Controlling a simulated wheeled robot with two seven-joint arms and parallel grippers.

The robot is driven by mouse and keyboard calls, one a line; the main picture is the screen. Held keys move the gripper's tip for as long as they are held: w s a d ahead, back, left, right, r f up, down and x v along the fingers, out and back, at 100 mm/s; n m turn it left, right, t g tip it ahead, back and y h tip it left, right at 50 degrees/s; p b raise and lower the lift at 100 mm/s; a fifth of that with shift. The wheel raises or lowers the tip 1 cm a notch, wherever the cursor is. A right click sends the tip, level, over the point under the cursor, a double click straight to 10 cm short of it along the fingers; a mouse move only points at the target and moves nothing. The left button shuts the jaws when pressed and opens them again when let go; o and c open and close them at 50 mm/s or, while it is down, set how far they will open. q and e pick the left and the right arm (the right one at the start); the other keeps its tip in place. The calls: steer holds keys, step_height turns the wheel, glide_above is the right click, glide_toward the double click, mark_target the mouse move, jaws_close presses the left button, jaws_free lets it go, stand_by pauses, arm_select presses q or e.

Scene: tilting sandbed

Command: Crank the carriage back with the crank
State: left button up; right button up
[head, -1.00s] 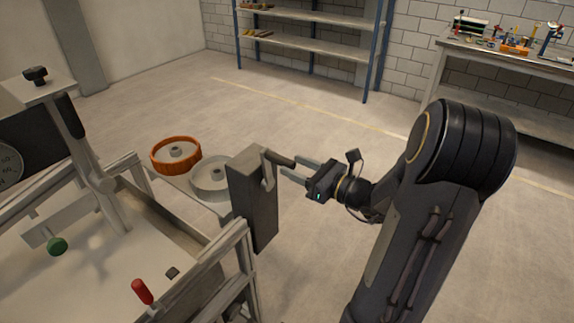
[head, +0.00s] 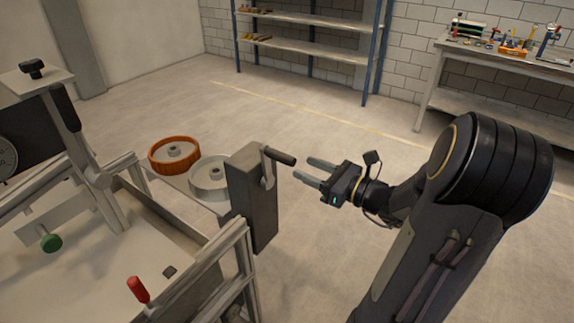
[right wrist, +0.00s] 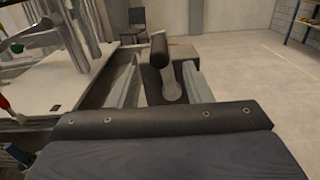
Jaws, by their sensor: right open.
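The crank has a dark handle (head: 279,157) on a grey arm (head: 268,175) at the top of a dark grey post (head: 254,198) on the sandbed's right side. The handle points right. My right gripper (head: 313,170) is open and empty, just right of the handle tip and apart from it. In the right wrist view the crank handle (right wrist: 159,47) shows between the two open fingers (right wrist: 160,88), beyond their tips. I cannot pick out the carriage for certain. My left gripper is not in view.
The pale sandbed frame (head: 200,262) fills the lower left, with a red-handled lever (head: 138,289) and a green knob (head: 50,242). The floor to the right is clear up to the workbench (head: 500,55).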

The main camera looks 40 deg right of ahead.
mark_target(266, 151)
steer(key=shift+w+a, duration=0.25)
steer(key=shift+w, duration=0.35)
steer(key=x, duration=0.6)
steer(key=shift+w, duration=0.4)
steer(key=shift+c, duration=0.5)
jaws_close()
